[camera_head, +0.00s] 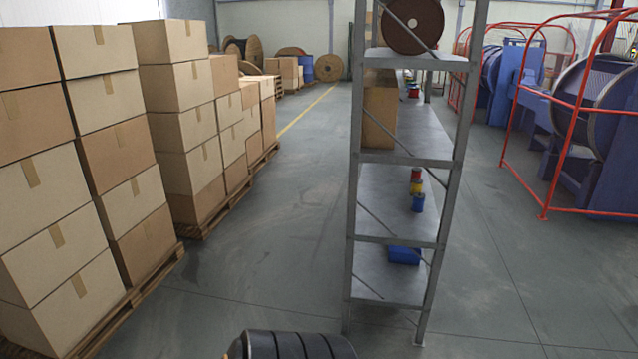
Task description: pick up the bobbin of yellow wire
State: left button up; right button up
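A small yellow item (415,187), which may be the bobbin of yellow wire, sits on a middle shelf of the grey metal rack (408,241). It stands between a small red item (416,174) behind it and a small blue item (418,203) in front. They are too small and far off to make out the wire. Neither of my grippers shows in the head view.
Stacked cartons (105,145) on pallets (130,300) line the left. A grey floor aisle (280,230) runs clear between them and the rack. Red railings (545,180) guard blue machines (590,110) at right. A blue bin (403,255) lies on a lower shelf.

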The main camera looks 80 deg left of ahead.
aim_at(417, 185)
jog(key=u, duration=1.95)
jog(key=i+l+z, duration=0.4)
jog(key=i, duration=0.8)
jog(key=i+l+z, duration=0.1)
jog(key=i+z, duration=0.25)
jog(key=i, duration=0.9)
jog(key=i+l+u, duration=0.1)
jog(key=i+u, duration=0.2)
jog(key=i, duration=0.15)
jog(key=i+l+u, duration=0.25)
jog(key=i, duration=0.2)
jog(key=i+l+u, duration=0.3)
jog(key=i, duration=0.15)
jog(key=j, duration=0.1)
